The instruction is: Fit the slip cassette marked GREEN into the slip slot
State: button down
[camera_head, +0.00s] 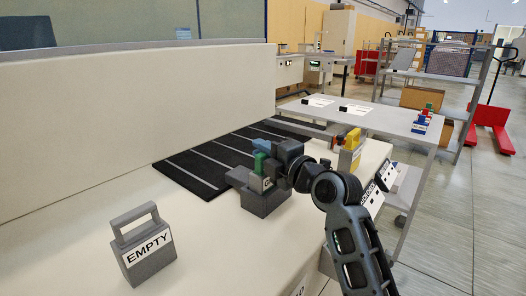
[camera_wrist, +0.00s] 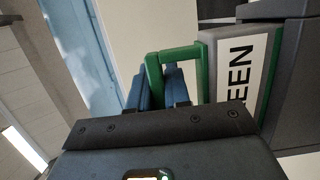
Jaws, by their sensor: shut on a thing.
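The cassette with the green handle (camera_head: 260,160) is partly hidden behind my gripper in the head view. In the wrist view its green handle (camera_wrist: 151,78) is between my blue fingers, and its white label (camera_wrist: 240,70) shows "EEN". My gripper (camera_head: 277,158) is shut on the handle; it also shows in the wrist view (camera_wrist: 160,92). The cassette's lower part is at a dark grey block (camera_head: 264,204), which appears in the wrist view (camera_wrist: 292,100) right beside the cassette's body. I cannot tell how deep it sits.
A grey cassette marked EMPTY (camera_head: 146,258) stands at the front left. A yellow-handled cassette (camera_head: 350,155) stands behind my arm to the right. A black striped mat (camera_head: 205,165) lies behind the block. A side table (camera_head: 385,122) holds small coloured items. The front centre counter is clear.

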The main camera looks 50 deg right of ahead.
jog(key=shift+f+b, duration=0.45)
jog(key=shift+b, duration=0.05)
jog(key=c, duration=1)
grip_release()
jog(key=shift+f, duration=0.1)
jog(key=s+a, duration=0.1)
jog(key=s, duration=0.6)
jog(key=shift+s+a+b, duration=0.25)
jog(key=shift+s+b, duration=0.05)
jog(key=shift+s, duration=0.05)
